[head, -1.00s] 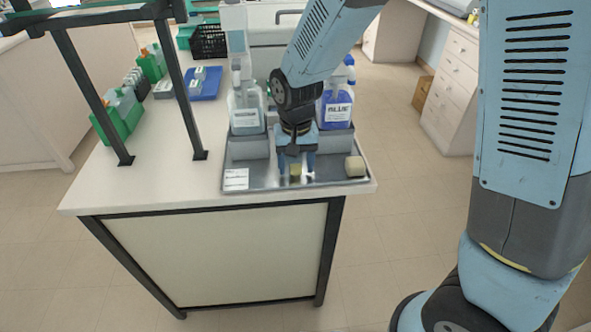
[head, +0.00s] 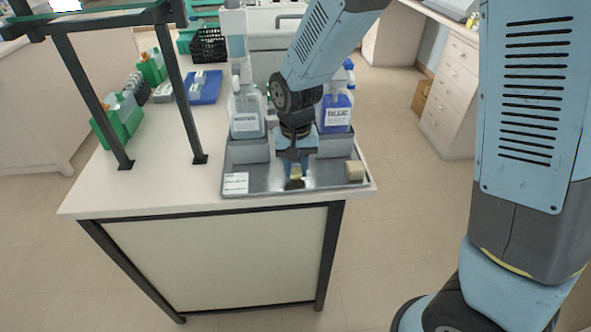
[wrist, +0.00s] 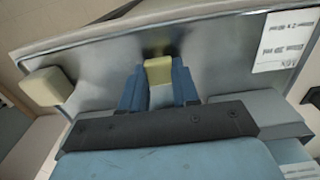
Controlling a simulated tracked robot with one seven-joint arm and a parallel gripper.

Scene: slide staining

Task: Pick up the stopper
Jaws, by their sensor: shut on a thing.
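A small yellow stopper (head: 295,172) is at the metal tray (head: 325,182), near the middle of its front part. It also shows in the wrist view (wrist: 158,70), between my two blue fingers. My gripper (wrist: 158,82) points down at the tray and is shut on the stopper, with a finger on each side of it. I cannot tell whether the stopper touches the tray floor. A larger cream block (head: 354,170) sits at the right end of the tray, apart from my gripper. It also shows at the left of the wrist view (wrist: 47,87).
Grey holders behind my gripper carry a clear bottle (head: 246,112) and a blue-filled bottle (head: 336,108). A white label (head: 235,183) lies at the tray's left. A black-legged stand (head: 90,90) and a blue tray (head: 205,87) are farther left.

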